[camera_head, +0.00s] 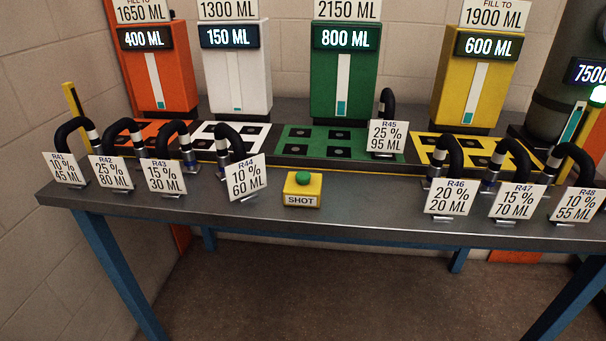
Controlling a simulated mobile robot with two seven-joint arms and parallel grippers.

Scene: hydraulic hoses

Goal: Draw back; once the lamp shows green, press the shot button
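The shot button (303,178) is a green dome on a small yellow box (314,187) labelled SHOT, near the table's front edge, left of the middle. Neither of my grippers is in view, and nothing touches the button.
Orange (176,80), white (212,81), green (320,93) and yellow (457,97) tanks stand behind matching mats on the grey table (350,214). A grey tank (562,87) reads 7500. Black hoses with cards line the front; hose R45 (387,103) stands by the green mat.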

